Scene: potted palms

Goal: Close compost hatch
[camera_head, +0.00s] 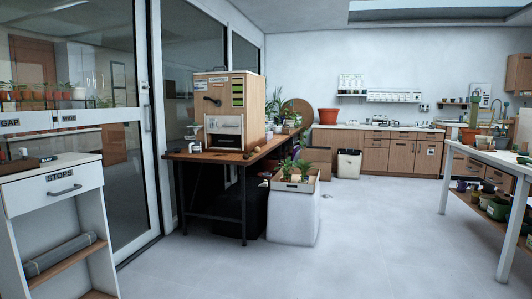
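From this distance I cannot tell how far the hatch stands open. Neither of my grippers is in view.
The wooden table (205,156) has small items beside the unit. A crate of plants (294,184) on a white block stands by its right front. A white STOPS cabinet (60,185) and glass door are at left, a white bench (488,158) at right. The middle floor is clear.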

